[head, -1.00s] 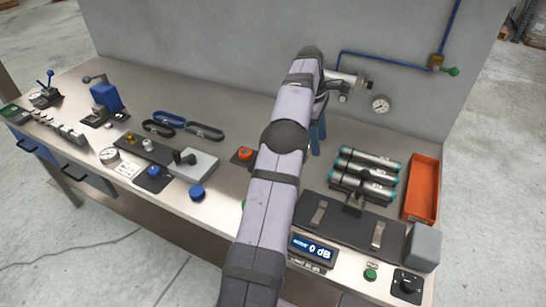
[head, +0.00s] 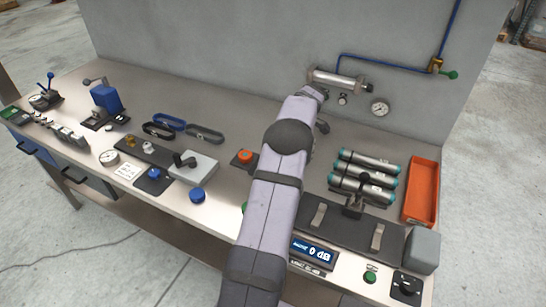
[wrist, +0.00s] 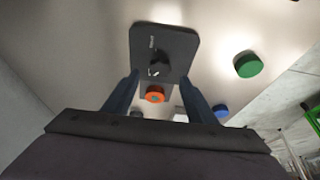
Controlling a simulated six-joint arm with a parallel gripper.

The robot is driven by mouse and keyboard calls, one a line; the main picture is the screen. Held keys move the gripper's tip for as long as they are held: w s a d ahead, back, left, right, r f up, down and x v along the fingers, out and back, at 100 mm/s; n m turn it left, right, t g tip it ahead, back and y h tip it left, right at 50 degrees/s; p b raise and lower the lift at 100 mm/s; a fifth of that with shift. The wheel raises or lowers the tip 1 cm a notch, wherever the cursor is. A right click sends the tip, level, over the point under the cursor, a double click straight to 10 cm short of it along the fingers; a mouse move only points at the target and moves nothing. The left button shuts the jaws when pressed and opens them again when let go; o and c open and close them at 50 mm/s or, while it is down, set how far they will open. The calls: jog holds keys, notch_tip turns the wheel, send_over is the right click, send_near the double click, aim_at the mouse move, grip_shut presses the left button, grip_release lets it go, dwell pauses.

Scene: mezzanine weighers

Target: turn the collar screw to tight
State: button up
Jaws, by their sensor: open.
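My gripper (wrist: 158,100) is open in the wrist view, with its two blue fingers apart and nothing between them. Beyond the fingertips is a dark plate (wrist: 180,38) with a small white label and a black raised fitting (wrist: 159,66). In the head view the orange knob (head: 245,157) sits left of my arm, which hides my gripper. I cannot tell for sure which part is the collar screw.
A green button (wrist: 248,64) and a blue knob (wrist: 221,110) lie right of the plate. In the head view, a lever block (head: 197,168) stands to the left. Metal cylinders (head: 367,173) and an orange tray (head: 422,190) stand to the right. A pipe fitting (head: 338,79) is on the back wall.

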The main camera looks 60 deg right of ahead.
jog(key=shift+p+x, duration=0.9)
jog(key=shift+x, duration=1.65)
jog(key=c, duration=1.1)
